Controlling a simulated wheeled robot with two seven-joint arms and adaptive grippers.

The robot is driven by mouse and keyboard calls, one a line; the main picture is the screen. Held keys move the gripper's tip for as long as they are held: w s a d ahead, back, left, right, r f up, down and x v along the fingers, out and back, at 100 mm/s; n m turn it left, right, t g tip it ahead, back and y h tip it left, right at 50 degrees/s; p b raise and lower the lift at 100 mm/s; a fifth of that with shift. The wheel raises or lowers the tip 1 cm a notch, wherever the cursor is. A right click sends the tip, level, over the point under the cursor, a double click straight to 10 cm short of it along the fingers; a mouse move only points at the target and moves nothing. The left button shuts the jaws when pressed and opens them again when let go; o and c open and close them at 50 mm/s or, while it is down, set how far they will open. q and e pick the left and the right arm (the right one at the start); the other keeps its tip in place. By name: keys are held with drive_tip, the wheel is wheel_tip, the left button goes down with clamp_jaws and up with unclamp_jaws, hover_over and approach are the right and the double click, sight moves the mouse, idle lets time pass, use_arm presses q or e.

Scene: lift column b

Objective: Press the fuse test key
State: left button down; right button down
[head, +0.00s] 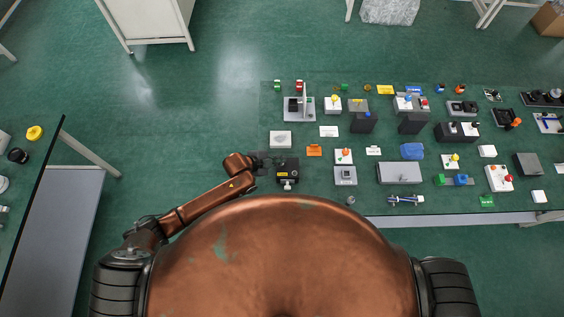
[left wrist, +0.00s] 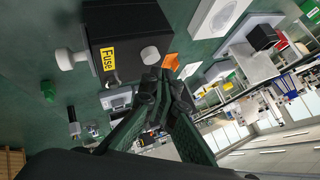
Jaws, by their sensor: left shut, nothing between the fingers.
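A black box with a yellow "Fuse" label (left wrist: 107,59) fills the upper left of the left wrist view. It has a white round button (left wrist: 150,55) near one edge and a white knob (left wrist: 72,60) standing out at its left side. In the head view the black box (head: 289,166) is at the near left end of the table, with a white part (head: 287,184) at its near side. My left gripper (left wrist: 158,76) is shut and empty, its tips close to the white button; I cannot tell whether they touch. In the head view my left gripper (head: 268,161) is at the box's left.
A green item (left wrist: 47,90) shows at the left in the wrist view. The floor left of the table is clear.

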use_arm(q)
drive_tip(key=shift+f, duration=0.2)
drive_tip(key=shift+f+b, duration=0.3)
drive_tip(key=shift+f, duration=0.2)
idle(0.6)
idle(0.4)
drive_tip(key=shift+r+p, duration=0.9)
drive_tip(key=shift+r, duration=0.1)
drive_tip(key=shift+r+p, duration=0.7)
drive_tip(key=shift+p, duration=0.05)
wheel_tip(320, 180, up, 4)
drive_tip(key=p, duration=0.3)
drive_tip(key=shift+f, duration=0.3)
